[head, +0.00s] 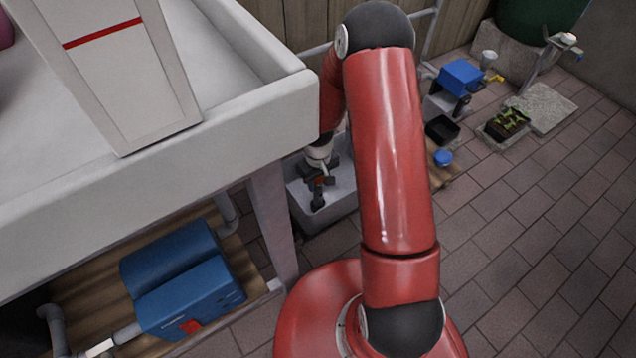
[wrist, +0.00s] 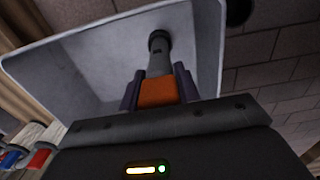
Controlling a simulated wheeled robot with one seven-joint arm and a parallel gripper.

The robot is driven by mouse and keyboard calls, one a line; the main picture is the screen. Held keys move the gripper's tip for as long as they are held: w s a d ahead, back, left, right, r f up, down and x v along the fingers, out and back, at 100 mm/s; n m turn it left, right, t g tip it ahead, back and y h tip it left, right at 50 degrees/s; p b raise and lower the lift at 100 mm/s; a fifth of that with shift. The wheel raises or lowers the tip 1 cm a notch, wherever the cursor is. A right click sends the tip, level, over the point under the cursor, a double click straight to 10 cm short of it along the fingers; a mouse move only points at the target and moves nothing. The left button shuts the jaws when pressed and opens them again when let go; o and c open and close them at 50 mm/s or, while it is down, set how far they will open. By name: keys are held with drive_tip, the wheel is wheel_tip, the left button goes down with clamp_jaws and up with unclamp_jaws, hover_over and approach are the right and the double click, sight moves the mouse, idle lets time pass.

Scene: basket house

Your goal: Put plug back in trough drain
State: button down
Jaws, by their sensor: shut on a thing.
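My gripper (head: 318,181) is inside the open top of a pale grey trough (head: 300,205), which stands low beside the sink leg. Its fingers are shut on a plug with an orange grip and a dark shaft (head: 318,200). In the wrist view, the orange grip sits between the two dark fingers of my gripper (wrist: 159,88), and the dark grey shaft of the plug (wrist: 158,58) points away from the gripper. The trough's inside wall (wrist: 80,80) shows behind it. I cannot see the drain hole or tell whether the plug touches the trough floor.
A white sink (head: 240,120) fills the upper left, its leg (head: 272,220) close to the trough. A blue device (head: 461,78), blue cap (head: 443,158) and potted seedlings (head: 506,122) stand right. Right-hand paving is clear.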

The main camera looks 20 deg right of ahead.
drive_tip(key=shift+f, duration=0.4)
drive_tip(key=shift+f+b, duration=0.3)
drive_tip(key=shift+f, duration=0.05)
drive_tip(key=c, duration=1)
unclamp_jaws()
drive_tip(key=shift+r, duration=0.15)
